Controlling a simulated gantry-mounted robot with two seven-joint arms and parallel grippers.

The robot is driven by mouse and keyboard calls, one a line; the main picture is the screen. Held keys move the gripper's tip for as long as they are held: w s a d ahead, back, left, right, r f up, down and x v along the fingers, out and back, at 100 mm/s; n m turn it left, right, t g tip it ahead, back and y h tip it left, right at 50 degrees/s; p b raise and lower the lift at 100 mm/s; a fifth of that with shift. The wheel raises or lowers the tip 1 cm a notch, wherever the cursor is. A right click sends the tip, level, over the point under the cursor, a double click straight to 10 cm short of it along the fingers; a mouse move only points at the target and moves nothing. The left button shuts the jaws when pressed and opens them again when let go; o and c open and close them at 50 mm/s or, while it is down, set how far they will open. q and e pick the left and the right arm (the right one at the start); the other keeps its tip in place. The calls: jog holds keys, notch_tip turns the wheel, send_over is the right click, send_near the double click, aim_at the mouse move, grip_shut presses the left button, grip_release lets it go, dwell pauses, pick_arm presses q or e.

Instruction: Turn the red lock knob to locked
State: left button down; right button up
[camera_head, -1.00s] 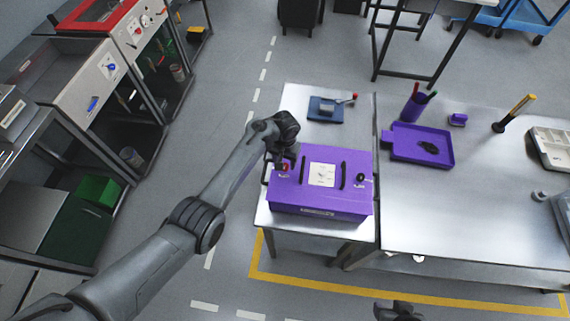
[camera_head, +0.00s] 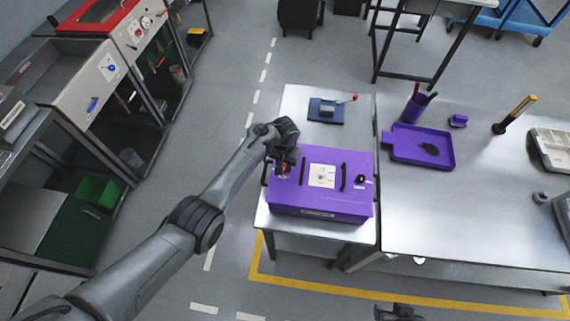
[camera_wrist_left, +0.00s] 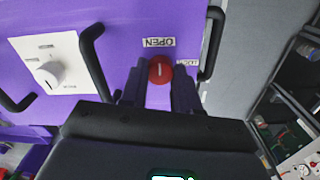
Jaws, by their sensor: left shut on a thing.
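The red lock knob (camera_wrist_left: 160,69) sits on the top face of the purple housing (camera_head: 330,200), near its left end; it also shows in the head view (camera_head: 283,168). The knob's white line points towards the OPEN label (camera_wrist_left: 158,42). A second label (camera_wrist_left: 187,62) beside the knob is partly hidden by a finger. My left gripper (camera_wrist_left: 158,85) reaches down over the knob and is shut on it, one finger on each side. My right gripper (camera_head: 398,313) shows only in part at the bottom edge of the head view, away from the housing; its jaws are unclear.
Black handles (camera_head: 344,177) stand up from the housing, around a white dial plate (camera_head: 322,175). A purple tray (camera_head: 408,148) lies on the right table.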

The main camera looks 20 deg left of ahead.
pick_arm(q)
jog(key=shift+m, duration=0.4)
jog(key=m+p, duration=0.1)
jog(key=m, duration=0.1)
jog(key=shift+r+m, duration=0.1)
jog(key=shift+m, duration=0.3)
jog(key=m, duration=0.4)
jog(key=shift+m+p, duration=0.3)
jog(key=shift+p, duration=0.1)
jog(key=m, duration=0.4)
jog(key=shift+m, duration=0.3)
jog(key=m+b, duration=0.1)
jog(key=m, duration=0.4)
jog(key=shift+b, duration=0.4)
jog(key=c, duration=0.8)
grip_release()
